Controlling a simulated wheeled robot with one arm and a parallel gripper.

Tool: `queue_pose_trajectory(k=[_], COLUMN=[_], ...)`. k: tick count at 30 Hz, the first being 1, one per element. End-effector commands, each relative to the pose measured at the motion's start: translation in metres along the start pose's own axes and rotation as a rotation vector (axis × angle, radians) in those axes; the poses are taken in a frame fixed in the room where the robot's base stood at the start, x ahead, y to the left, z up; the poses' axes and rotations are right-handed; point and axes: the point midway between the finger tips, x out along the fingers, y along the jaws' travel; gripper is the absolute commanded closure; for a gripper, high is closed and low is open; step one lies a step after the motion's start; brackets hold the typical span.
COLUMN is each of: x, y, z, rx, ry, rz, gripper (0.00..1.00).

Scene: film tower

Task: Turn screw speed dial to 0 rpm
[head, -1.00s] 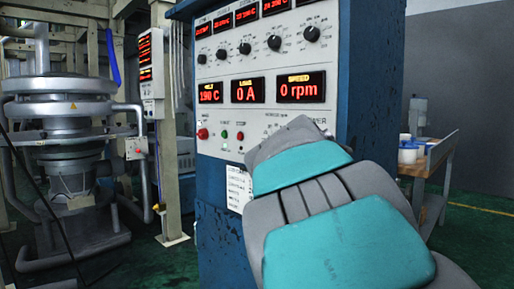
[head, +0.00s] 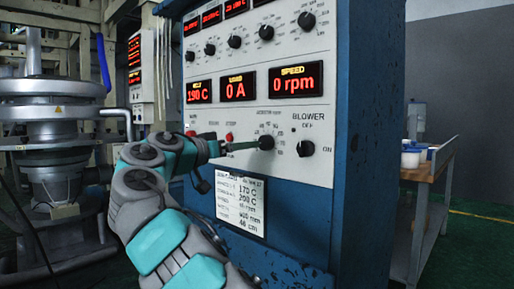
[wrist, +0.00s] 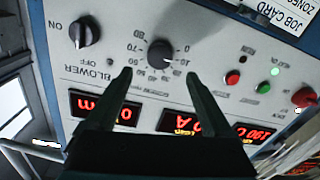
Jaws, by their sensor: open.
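The screw speed dial (head: 266,142) is a dark round knob low on the white panel, left of the blower knob. In the wrist view, where the panel is upside down, the dial (wrist: 161,53) has a printed ring of numbers from 0 to about 80. I cannot tell clearly where its pointer stands. The speed display (head: 296,78) reads 0 rpm. My gripper (head: 246,146) reaches the dial from the left in the head view. In the wrist view my gripper (wrist: 158,77) is open, its two dark fingertips apart on either side of the dial, with nothing held.
The blower knob (head: 305,148) is close beside the dial and also shows in the wrist view (wrist: 84,32). Red and green buttons (wrist: 247,79) sit on the dial's other side. A job card (head: 240,204) hangs below.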

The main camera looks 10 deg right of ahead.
Motion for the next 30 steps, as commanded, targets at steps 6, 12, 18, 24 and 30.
queue_pose_trajectory(k=[6,12,18,24,30], x=[0.014,0.044,0.071,0.078,0.077], y=[0.000,0.000,0.000,0.001,0.000], z=[-0.001,0.000,0.000,-0.001,-0.001], rx=[0.003,0.002,0.002,0.003,0.002], ry=[0.001,-0.002,-0.002,0.001,0.001], rz=[0.001,-0.001,0.000,0.000,0.000], gripper=[0.14,0.14,0.14,0.14,0.22])
